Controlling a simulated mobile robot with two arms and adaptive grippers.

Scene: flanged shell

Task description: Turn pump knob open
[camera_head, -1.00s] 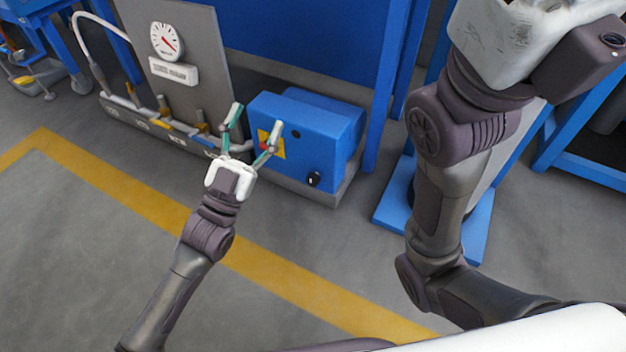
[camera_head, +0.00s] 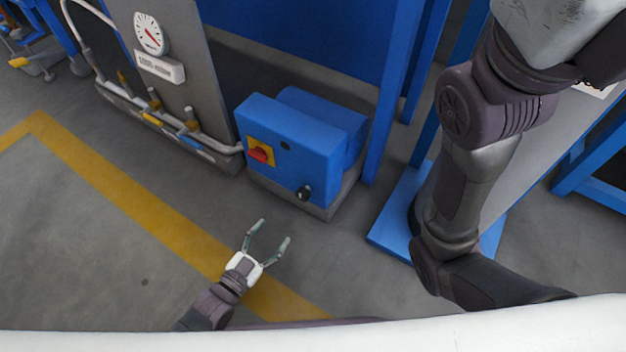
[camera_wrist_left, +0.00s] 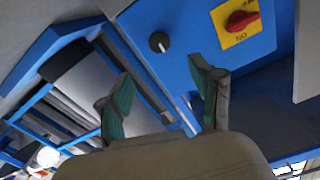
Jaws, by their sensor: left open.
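The blue pump box (camera_head: 300,140) stands on a grey base on the floor. Its front carries a red knob (camera_head: 261,154) on a yellow plate and a black knob (camera_head: 303,193) lower to the right. In the left wrist view the red knob (camera_wrist_left: 241,21) is at the upper right and the black knob (camera_wrist_left: 159,42) is left of it. My left gripper (camera_head: 275,231) is open and empty, in front of and apart from the box. Its green-padded fingers (camera_wrist_left: 160,75) also show in the wrist view, below the black knob. My right gripper is out of frame.
A grey panel with a dial gauge (camera_head: 150,34) and pipes (camera_head: 180,127) stands left of the box. A blue post (camera_head: 398,95) rises to its right. My right arm fills the right side. Grey floor with a yellow line (camera_head: 130,203) lies clear in front.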

